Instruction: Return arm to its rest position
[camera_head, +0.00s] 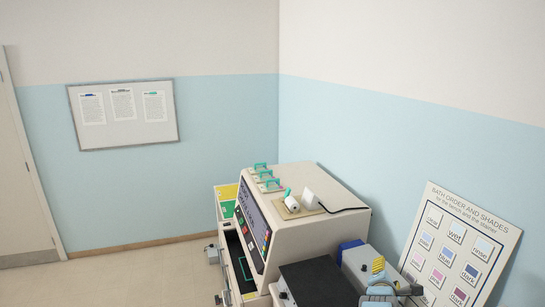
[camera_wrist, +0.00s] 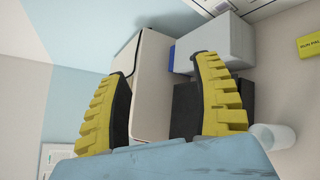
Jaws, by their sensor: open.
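My gripper (camera_wrist: 162,110) fills the lower middle of the wrist view. Its two yellow ribbed fingers with black inner pads stand wide apart, with nothing between them. Beyond the fingers are a cream machine surface and a black box, apart from the gripper as far as I can tell. In the head view my gripper (camera_head: 379,272) shows small at the bottom right, its yellow part above a blue-grey body. It is to the right of the black box, and its fingertips are hard to make out there.
The cream staining machine (camera_head: 300,225) carries teal-handled racks (camera_head: 265,175). A black box (camera_head: 318,283) and a grey-blue box (camera_head: 355,258) stand beside it. A shade chart board (camera_head: 457,245) leans at the right. A white cylinder (camera_wrist: 275,136) is right of my gripper in the wrist view.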

